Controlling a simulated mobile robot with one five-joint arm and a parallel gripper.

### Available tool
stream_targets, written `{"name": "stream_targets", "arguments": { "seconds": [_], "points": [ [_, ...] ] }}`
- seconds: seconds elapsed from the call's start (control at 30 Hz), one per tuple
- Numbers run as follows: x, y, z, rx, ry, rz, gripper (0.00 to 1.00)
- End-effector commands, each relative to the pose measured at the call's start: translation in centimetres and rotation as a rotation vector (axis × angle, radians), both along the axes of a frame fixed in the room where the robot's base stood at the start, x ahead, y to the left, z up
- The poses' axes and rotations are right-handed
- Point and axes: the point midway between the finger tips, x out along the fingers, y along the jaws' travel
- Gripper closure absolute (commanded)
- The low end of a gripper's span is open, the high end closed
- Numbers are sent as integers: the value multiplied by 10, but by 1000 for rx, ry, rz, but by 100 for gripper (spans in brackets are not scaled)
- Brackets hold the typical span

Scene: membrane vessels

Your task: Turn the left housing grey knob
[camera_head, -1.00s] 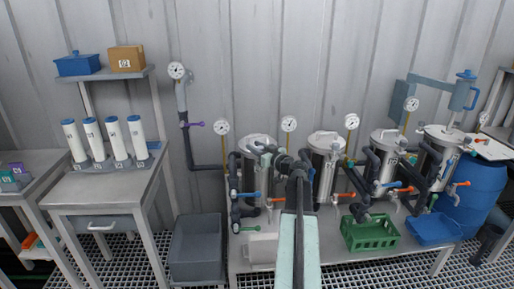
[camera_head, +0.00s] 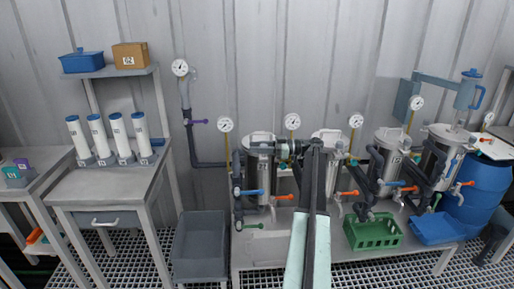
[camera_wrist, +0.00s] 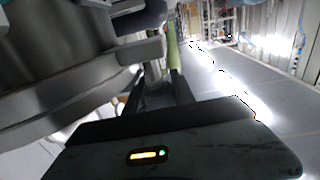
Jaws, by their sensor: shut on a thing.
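The left housing (camera_head: 258,180) is a steel cylinder, first in the row on the bench. My gripper (camera_head: 270,148) reaches its upper right side from the right in the head view. In the wrist view the housing's large steel rim and wall (camera_wrist: 60,75) fill the left side. My gripper (camera_wrist: 160,88) is shut there on the grey knob (camera_wrist: 153,70), which sits between the dark jaws beside the rim. The knob is small and partly hidden by the jaws, so its angle cannot be told. In the head view my gripper hides the knob.
More steel housings stand to the right, the nearest (camera_head: 328,165) partly behind my arm. A green crate (camera_head: 373,232) and a blue tray (camera_head: 437,229) lie at the bench front.

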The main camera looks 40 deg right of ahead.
Motion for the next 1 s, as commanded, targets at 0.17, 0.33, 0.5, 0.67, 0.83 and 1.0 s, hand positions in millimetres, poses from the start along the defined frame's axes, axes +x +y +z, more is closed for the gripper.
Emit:
{"name": "stream_targets", "arguments": {
  "seconds": [0.17,0.33,0.5,0.67,0.83,1.0],
  "points": [
    [0,0,0,0,0,90,100],
    [-2,2,0,0,0,140,100],
    [-3,3,0,1,-1,162,100],
    [-3,4,0,1,-1,167,100],
    [-3,4,0,1,-1,167,100],
    [-3,4,0,1,-1,166,48]
  ]
}}
